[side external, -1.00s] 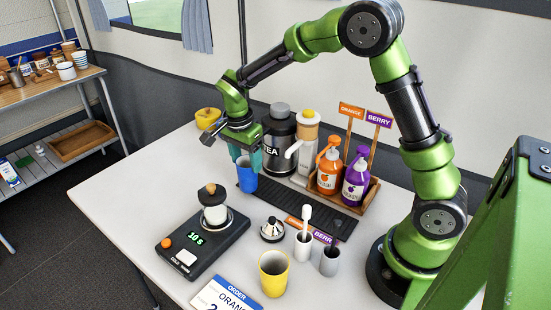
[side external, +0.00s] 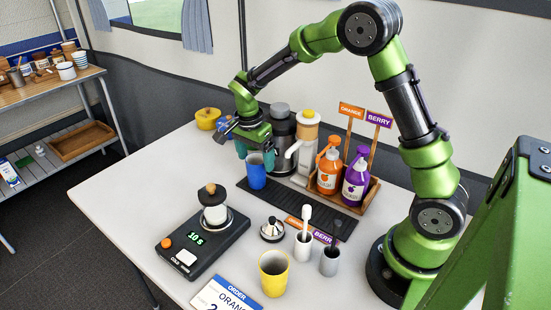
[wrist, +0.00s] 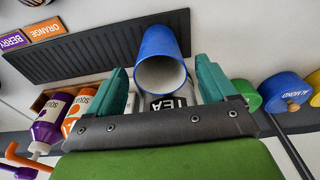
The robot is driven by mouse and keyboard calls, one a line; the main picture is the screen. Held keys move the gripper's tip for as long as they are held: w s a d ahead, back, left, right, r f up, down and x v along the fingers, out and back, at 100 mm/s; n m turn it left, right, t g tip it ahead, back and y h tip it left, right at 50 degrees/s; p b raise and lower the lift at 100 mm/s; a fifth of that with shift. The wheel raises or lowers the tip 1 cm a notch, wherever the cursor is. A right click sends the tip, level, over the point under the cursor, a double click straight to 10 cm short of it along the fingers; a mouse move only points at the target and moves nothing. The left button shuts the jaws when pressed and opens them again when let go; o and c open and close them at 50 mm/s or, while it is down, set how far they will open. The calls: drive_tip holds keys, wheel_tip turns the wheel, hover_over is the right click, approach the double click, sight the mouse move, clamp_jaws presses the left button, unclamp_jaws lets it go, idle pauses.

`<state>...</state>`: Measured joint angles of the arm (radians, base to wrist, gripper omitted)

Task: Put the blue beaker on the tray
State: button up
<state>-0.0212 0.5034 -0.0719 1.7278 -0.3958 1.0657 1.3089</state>
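The blue beaker (side external: 257,173) stands upright at the left end of the black ridged tray (side external: 335,224) in the side view. In the wrist view the beaker (wrist: 158,42) shows its open mouth and overlaps the edge of the black tray (wrist: 85,45). My gripper (side external: 253,150) has teal fingers and is just behind and above the beaker. In the wrist view my gripper (wrist: 163,88) is open, with a gap on each side of the beaker. Whether the beaker's base lies wholly on the tray is hard to tell.
The TEA canister (side external: 283,145) is close beside my gripper. Orange (side external: 328,170) and purple (side external: 355,182) pump bottles stand in a wooden caddy. A scale (side external: 203,243), a yellow cup (side external: 274,274) and small holders are nearer. A blue-lidded container (wrist: 287,91) lies to the gripper's right in the wrist view.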

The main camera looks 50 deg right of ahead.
drive_tip(key=s+a+r+n+t+y, duration=0.1)
drive_tip(key=s+a+r+n, duration=0.15)
drive_tip(key=r, duration=0.55)
drive_tip(key=s+a+r+n+t, duration=0.1)
drive_tip(key=s+r+n, duration=0.15)
drive_tip(key=r, duration=0.65)
drive_tip(key=s+a+n+t+y, duration=0.1)
drive_tip(key=s+a+n+t, duration=0.1)
drive_tip(key=s+n, duration=0.2)
drive_tip(key=s+a+n+t+y, duration=0.1)
drive_tip(key=s+n+t, duration=0.2)
drive_tip(key=s, duration=0.8)
drive_tip(key=shift+a+f+n, duration=0.2)
drive_tip(key=shift+a+n, duration=0.15)
drive_tip(key=shift+n, duration=0.65)
